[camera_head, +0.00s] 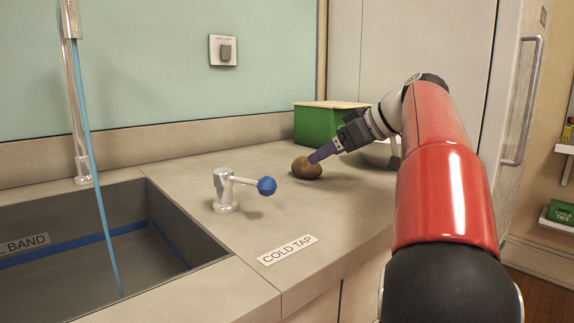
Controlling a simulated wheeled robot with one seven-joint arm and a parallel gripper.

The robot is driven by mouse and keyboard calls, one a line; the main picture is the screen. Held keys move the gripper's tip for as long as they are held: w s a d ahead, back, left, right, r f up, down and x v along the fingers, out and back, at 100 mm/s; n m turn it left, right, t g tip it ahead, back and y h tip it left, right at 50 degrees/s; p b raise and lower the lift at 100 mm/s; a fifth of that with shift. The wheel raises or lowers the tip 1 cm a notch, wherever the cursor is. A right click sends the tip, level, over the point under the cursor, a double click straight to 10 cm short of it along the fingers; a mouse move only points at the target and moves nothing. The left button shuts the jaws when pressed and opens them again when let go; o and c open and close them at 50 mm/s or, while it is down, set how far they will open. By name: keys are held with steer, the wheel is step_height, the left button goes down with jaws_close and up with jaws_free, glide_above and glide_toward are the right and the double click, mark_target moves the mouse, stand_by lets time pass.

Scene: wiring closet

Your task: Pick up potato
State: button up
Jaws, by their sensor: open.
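A brown potato (306,168) lies on the grey counter (330,215), right of the sink and behind the tap handle. My gripper (318,157) reaches in from the right, with its purple fingers angled down to the left at the potato's right side. The fingers overlap the potato's upper right edge in this view. The gap between the fingers is hard to see, and whether they touch the potato cannot be told. The gripper is open and holds nothing.
A tap with a blue-knobbed lever (228,190) stands in front left of the potato. A green box (318,124) stands behind it. A white rounded thing (376,154) is partly hidden behind my arm. The sink (180,228) opens at left.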

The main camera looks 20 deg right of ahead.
mark_target(308, 164)
steer(key=shift+x, duration=0.95)
steer(key=x, duration=0.6)
steer(key=shift+d+b, duration=0.15)
steer(key=shift+b, duration=0.15)
steer(key=shift+r, duration=0.1)
steer(key=shift+c, duration=0.5)
steer(key=c, duration=1)
